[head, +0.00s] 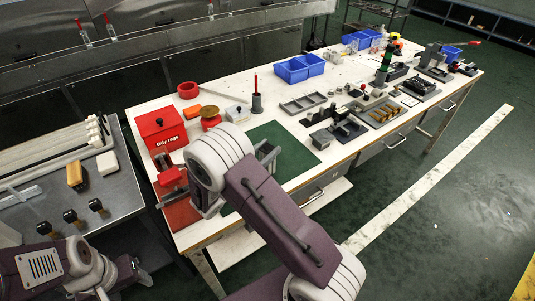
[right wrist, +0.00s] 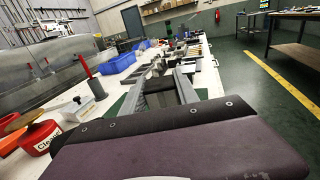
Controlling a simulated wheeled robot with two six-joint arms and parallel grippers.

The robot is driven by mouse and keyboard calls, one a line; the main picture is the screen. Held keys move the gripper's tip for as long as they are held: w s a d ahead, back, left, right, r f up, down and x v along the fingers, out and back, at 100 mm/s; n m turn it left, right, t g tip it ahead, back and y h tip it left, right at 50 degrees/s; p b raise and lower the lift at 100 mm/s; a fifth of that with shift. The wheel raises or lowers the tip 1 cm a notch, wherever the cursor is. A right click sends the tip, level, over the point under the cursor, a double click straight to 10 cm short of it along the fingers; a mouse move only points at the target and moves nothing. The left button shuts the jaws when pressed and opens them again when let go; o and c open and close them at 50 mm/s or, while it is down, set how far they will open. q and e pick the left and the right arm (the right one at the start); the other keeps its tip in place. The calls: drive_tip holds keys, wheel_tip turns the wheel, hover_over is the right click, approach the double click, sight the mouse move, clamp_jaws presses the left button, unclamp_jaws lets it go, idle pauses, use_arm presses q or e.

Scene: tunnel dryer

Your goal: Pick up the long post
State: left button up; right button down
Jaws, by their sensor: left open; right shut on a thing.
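My right gripper (head: 268,156) is over the green mat (head: 292,142) on the white bench, partly hidden behind my right arm. In the right wrist view, the right gripper (right wrist: 172,92) is shut on a grey piece between its fingers. The piece is small and mostly covered, so I cannot tell for sure that it is the long post. No other thing is clearly recognisable as the long post. My left gripper (head: 132,270) is open and low at the lower left, beside the grey side table and away from the bench.
A red rag box (head: 160,128) stands at the bench's left end. A grey holder with a red-handled tool (head: 257,102), blue bins (head: 299,69), a grey compartment tray (head: 302,103) and black fixtures (head: 338,130) stand around the mat. The side table (head: 110,190) holds brushes and blocks.

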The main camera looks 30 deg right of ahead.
drive_tip(key=r, duration=0.3)
drive_tip(key=shift+s+d+r+p, duration=0.2)
drive_tip(key=shift+r+p, duration=0.05)
drive_tip(key=shift+p, duration=0.15)
drive_tip(key=s+d+r+p, duration=0.1)
drive_tip(key=s+d+r, duration=0.5)
drive_tip(key=s+d, duration=0.2)
drive_tip(key=shift+p, duration=0.3)
